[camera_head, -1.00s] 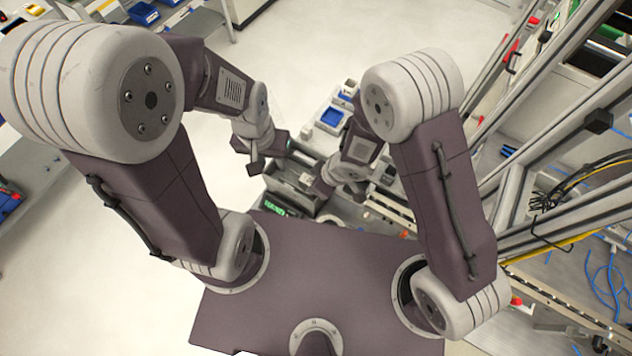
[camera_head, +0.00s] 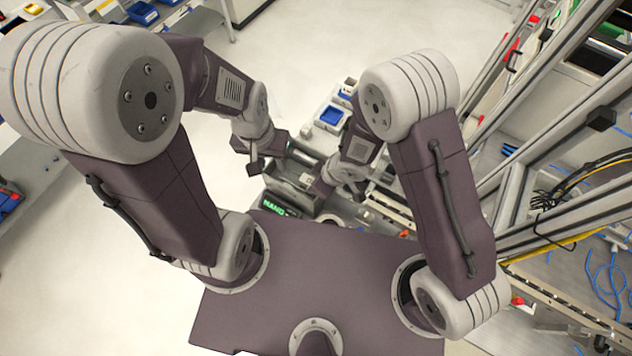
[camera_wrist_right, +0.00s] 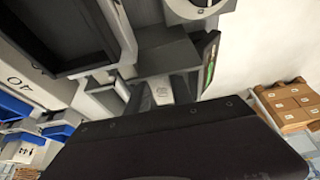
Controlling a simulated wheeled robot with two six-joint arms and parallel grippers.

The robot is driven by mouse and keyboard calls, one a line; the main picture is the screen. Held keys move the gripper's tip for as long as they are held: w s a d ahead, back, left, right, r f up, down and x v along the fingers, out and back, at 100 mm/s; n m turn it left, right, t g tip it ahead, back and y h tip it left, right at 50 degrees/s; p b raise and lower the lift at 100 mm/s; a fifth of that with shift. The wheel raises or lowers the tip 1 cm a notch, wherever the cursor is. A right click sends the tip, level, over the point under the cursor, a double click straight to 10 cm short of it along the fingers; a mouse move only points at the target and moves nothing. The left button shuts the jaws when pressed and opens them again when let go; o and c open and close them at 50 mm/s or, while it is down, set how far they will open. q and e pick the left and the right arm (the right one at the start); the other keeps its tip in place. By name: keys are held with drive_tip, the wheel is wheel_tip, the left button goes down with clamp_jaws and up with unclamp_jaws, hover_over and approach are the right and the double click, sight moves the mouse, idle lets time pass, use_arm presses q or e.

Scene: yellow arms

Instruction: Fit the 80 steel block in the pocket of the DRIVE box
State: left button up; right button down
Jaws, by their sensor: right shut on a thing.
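A small light grey steel block (camera_wrist_right: 162,92) with a faint, unreadable mark shows in the right wrist view, between dark grey gripper parts. My right gripper (camera_head: 334,181) is shut on it; its fingertips are partly hidden by my wrist in the head view. A dark grey box (camera_head: 300,186) stands below and between my two grippers. I cannot read DRIVE on any box, and I cannot make out the pocket. My left gripper (camera_head: 262,160) is at the box's left side, and its jaw opening does not show clearly.
A small panel with green letters (camera_head: 274,206) is at the box's near side. A blue bin (camera_head: 331,116) stands behind the box. Aluminium frames and cables (camera_head: 560,195) fill the right side. Open floor (camera_head: 95,250) lies to the left. Cardboard boxes (camera_wrist_right: 290,105) show in the wrist view.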

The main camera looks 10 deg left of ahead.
drive_tip(key=c, duration=1.1)
unclamp_jaws()
drive_tip(key=shift+o, duration=0.2)
wheel_tip(320, 180, up, 7)
drive_tip(key=p, duration=0.7)
drive_tip(key=shift+r, duration=0.1)
